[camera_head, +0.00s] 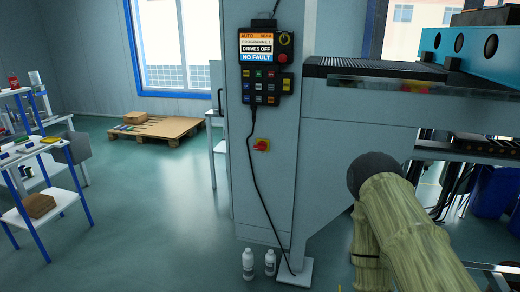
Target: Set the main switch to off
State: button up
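The handle's exact angle is too small to tell. The control pendant (264,70) has a lit screen reading AUTO, DRIVES OFF and NO FAULT, rows of coloured buttons and a red knob at its upper right. My arm, in a yellowish-green cover with a dark round joint, is at the lower right, apart from the switch in the picture. My gripper is not in view.
A black cable (256,190) hangs from the pendant down the column, left of the switch. Two white bottles (258,264) stand on the floor at the column's foot. A machine bed (400,75) juts out at right. A pallet (155,140) and shelves (50,205) stand left, with open floor between.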

aim_at(262, 146)
jog(key=z, duration=0.3)
jog(key=i, duration=1.05)
jog(key=u, duration=0.4)
